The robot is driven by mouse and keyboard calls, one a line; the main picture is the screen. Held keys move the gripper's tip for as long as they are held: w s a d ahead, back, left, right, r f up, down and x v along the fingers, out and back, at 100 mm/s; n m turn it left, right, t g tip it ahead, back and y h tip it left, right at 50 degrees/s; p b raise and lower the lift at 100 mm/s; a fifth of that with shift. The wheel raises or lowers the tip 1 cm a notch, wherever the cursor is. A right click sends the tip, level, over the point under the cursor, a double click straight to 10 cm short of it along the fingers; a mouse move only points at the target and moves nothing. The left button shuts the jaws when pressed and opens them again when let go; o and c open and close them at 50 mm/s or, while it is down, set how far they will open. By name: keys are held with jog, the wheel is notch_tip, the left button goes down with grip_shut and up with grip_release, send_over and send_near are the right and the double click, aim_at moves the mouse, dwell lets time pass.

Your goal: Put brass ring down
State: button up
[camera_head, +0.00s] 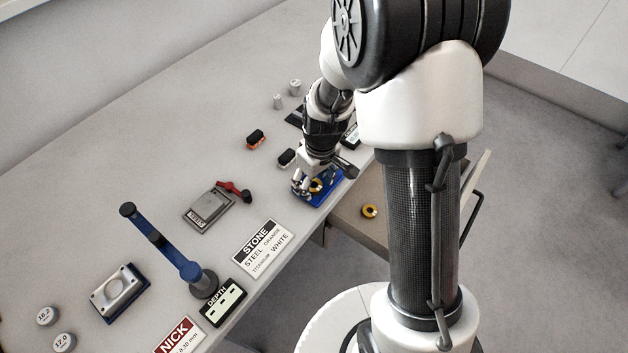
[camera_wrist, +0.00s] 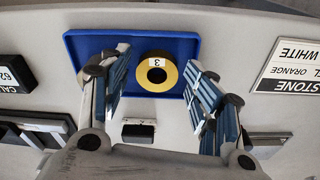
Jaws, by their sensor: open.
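A brass-yellow ring (camera_wrist: 171,74) with a dark centre and a white "3" label lies on a blue tray (camera_wrist: 84,45) in the wrist view. My gripper (camera_wrist: 156,64) is open, with one finger to each side of the ring and a visible gap on both sides. In the head view my gripper (camera_head: 313,183) is low over the blue tray (camera_head: 334,187) at the bench's front edge, and a bit of the yellow ring (camera_head: 317,187) shows under it. A second yellow ring (camera_head: 370,211) lies in an open drawer (camera_head: 349,222) below the bench.
A STONE sign (camera_head: 263,248), a grey plate device (camera_head: 208,209) with a red clamp (camera_head: 234,190), and a blue-handled stand (camera_head: 160,241) are on the bench. Small dark blocks (camera_head: 286,158) sit behind the tray. The bench's back left is clear.

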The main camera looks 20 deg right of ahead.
aim_at(318, 190)
notch_tip(318, 190, up, 13)
jog(key=s+p, duration=0.1)
jog(key=p, duration=0.5)
jog(key=s+r+m+t, duration=0.3)
jog(key=s+r+m, duration=0.2)
jog(key=s+r, duration=1.1)
jog(key=s, duration=0.4)
jog(key=shift+r+h+b, duration=0.2)
jog(key=shift+h+b, duration=0.1)
